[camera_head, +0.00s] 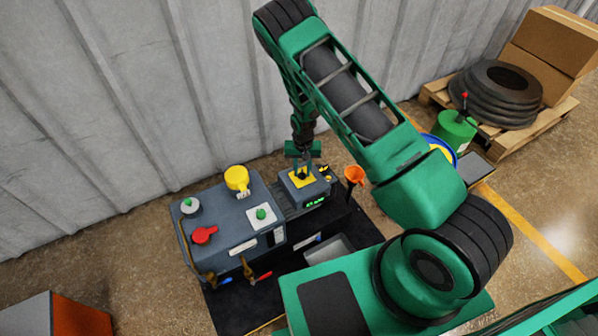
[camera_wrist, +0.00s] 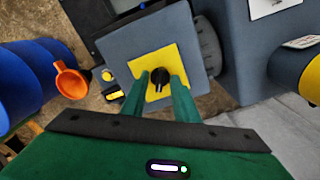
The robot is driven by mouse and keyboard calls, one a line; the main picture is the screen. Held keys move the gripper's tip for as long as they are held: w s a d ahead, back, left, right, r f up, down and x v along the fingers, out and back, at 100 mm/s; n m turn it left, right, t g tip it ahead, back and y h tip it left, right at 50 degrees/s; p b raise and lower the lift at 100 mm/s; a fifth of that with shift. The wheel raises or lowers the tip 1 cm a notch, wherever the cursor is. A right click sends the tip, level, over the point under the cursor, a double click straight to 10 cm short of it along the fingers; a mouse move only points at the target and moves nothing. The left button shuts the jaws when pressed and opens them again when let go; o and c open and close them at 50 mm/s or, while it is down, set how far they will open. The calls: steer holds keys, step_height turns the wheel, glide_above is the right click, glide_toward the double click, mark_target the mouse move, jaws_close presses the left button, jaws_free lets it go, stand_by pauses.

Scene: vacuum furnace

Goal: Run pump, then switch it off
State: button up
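The pump (camera_head: 230,215) is a grey-blue unit on a dark base in the head view. At its right end is a box with a yellow plate (camera_head: 295,183) carrying a black rotary switch knob (camera_wrist: 160,75). A small display (camera_head: 316,201) on the box's front glows green; its text is too small to read. My gripper (camera_head: 303,168) points down over the yellow plate. In the wrist view my gripper (camera_wrist: 161,84) has its two green fingers apart, one on each side of the knob, with yellow showing between. Whether the fingertips touch the knob is unclear.
An orange funnel (camera_head: 354,175) stands close right of the switch box. A yellow cap (camera_head: 237,178), a red handle (camera_head: 204,235) and a green button (camera_head: 261,213) sit on the pump. A corrugated wall (camera_head: 120,100) is behind; a pallet with hose (camera_head: 497,95) stands at right.

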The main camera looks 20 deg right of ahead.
jaws_close()
steer(key=shift+a, duration=0.6)
steer(key=shift+d+n, duration=0.3)
steer(key=shift+d, duration=0.1)
steer(key=shift+d+n, duration=0.1)
steer(key=shift+n, duration=0.8)
steer(key=n, duration=0.9)
steer(key=shift+n, duration=0.4)
jaws_free()
